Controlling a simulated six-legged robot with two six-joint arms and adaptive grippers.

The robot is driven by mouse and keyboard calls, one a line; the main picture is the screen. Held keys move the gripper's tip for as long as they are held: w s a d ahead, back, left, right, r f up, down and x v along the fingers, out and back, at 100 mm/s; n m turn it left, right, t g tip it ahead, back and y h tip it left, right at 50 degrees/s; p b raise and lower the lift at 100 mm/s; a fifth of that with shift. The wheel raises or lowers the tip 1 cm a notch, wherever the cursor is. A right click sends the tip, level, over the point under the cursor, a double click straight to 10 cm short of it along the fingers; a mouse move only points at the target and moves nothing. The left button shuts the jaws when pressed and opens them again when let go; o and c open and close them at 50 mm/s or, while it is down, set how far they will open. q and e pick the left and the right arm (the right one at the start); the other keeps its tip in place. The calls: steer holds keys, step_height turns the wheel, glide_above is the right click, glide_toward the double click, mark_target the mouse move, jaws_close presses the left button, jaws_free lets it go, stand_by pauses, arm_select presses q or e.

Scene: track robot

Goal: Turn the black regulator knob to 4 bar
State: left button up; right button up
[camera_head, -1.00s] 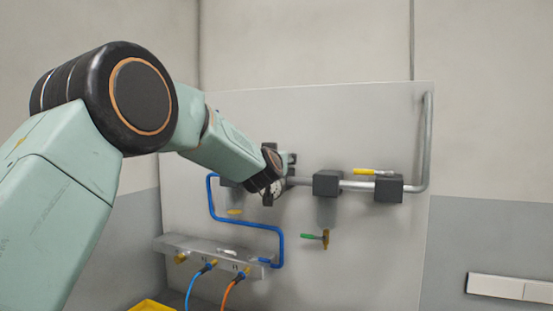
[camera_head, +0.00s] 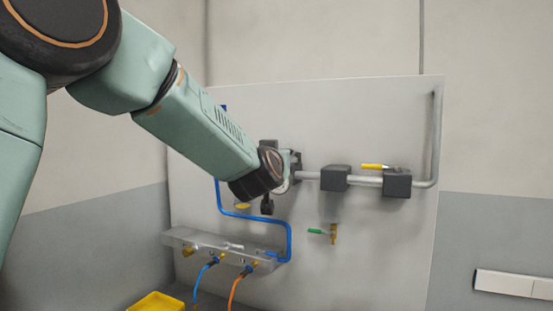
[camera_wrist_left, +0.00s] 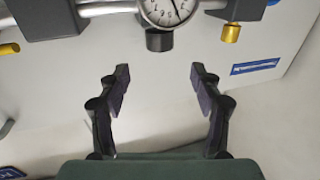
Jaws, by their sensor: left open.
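The black regulator knob (camera_wrist_left: 159,40) sticks out from the round white gauge (camera_wrist_left: 168,8), which is cut off by the top edge of the left wrist view. The gauge's needle shows, but I cannot read its value surely. My left gripper (camera_wrist_left: 161,72) is open and empty. Its two dark fingers stand wide apart on either side of the knob's line, with the knob beyond the fingertips and not touched. In the head view my left forearm and wrist cover most of the regulator and gauge. My right gripper is not in view.
A grey pipe (camera_head: 433,135) runs along the panel with dark blocks and a yellow-handled valve (camera_head: 375,167). A green-handled valve (camera_head: 318,231) sits below. A manifold (camera_head: 183,237) carries blue and orange hoses. A yellow bin (camera_head: 153,302) stands at the lower left.

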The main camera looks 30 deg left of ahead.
arm_select(q)
steer(key=shift+v, duration=1.2)
steer(key=shift+w, duration=0.1)
